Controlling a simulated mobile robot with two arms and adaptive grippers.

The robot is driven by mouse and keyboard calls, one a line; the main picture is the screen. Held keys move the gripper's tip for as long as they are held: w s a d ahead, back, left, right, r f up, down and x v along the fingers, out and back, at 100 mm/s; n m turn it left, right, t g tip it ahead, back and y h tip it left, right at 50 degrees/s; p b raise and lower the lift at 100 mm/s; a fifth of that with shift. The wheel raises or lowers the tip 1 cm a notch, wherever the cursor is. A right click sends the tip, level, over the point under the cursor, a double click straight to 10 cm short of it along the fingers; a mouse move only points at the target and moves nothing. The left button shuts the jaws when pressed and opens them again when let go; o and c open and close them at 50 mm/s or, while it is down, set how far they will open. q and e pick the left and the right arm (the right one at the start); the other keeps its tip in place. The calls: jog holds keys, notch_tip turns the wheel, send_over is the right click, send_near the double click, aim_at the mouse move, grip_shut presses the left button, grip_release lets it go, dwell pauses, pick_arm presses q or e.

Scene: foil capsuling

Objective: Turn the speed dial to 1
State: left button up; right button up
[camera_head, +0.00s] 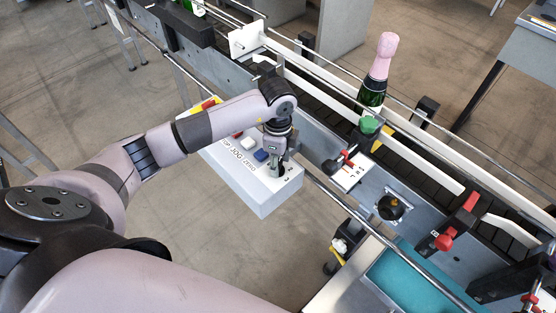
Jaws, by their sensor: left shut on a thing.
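The speed dial (282,172) is a small dark knob at the right end of the top of a light grey control box (262,198). Small printed marks lie around it; I cannot read its setting, as my gripper covers most of it. My left gripper (279,166) points down over the box and is shut on the dial. My right gripper is not in view.
Blue (261,155) and white (247,143) buttons sit close beside my gripper on the box. Behind runs a conveyor with metal rails, carrying a green bottle with pink foil (379,62). A red-handled clamp (444,241) and a teal tray (408,283) are at the right.

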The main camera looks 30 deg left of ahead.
pick_arm(q)
jog(key=o, duration=1.2)
jog(key=shift+c, duration=0.2)
notch_tip(320, 180, up, 12)
dwell(0.3)
